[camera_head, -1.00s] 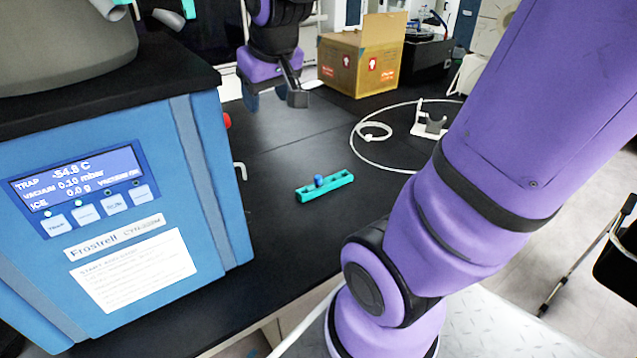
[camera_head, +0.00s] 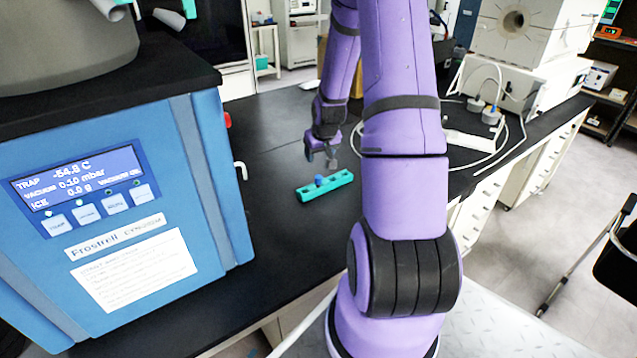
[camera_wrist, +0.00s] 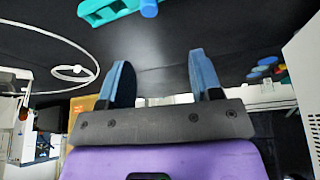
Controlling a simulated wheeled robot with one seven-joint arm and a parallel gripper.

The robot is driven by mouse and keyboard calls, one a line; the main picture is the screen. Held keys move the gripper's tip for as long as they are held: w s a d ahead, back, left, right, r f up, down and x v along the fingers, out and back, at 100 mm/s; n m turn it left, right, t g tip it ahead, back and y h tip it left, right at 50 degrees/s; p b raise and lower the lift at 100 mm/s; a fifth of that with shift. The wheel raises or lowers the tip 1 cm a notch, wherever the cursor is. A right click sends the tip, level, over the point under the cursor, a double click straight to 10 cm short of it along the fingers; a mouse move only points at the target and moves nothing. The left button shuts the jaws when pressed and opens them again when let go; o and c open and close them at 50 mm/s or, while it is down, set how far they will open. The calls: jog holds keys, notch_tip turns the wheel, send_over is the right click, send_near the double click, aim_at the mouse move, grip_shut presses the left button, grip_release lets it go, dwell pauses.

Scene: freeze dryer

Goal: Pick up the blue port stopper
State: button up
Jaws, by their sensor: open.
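The blue port stopper (camera_head: 319,180) stands on the teal rack (camera_head: 341,180), which lies on the black bench to the right of the freeze dryer. In the wrist view the blue stopper (camera_wrist: 149,8) and the teal rack (camera_wrist: 104,10) show at the top edge, partly cut off. My gripper (camera_head: 321,160) is above and just behind the rack in the head view, apart from the stopper. In the wrist view its two blue fingers (camera_wrist: 163,78) are spread with nothing between them.
The blue freeze dryer (camera_head: 100,230) stands at the left. A white cable loop (camera_head: 497,150) and grey-topped parts (camera_head: 476,104) lie on the bench behind my arm. A cardboard box (camera_head: 322,55) is mostly hidden behind my arm. The bench left of the rack is clear.

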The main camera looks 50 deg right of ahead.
aim_at(319, 177)
jog(key=shift+s+d+x, duration=0.15)
jog(key=shift+s+x, duration=0.1)
jog(key=shift+x, duration=2.05)
jog(key=shift+s+d+x, duration=0.2)
jog(key=shift+s+x, duration=0.05)
jog(key=shift+x, duration=2.1)
jog(key=shift+s+d+x, duration=0.15)
jog(key=shift+s+x, duration=0.05)
jog(key=shift+x, duration=2.1)
jog(key=shift+f, duration=0.15)
jog(key=shift+c, duration=0.4)
grip_shut()
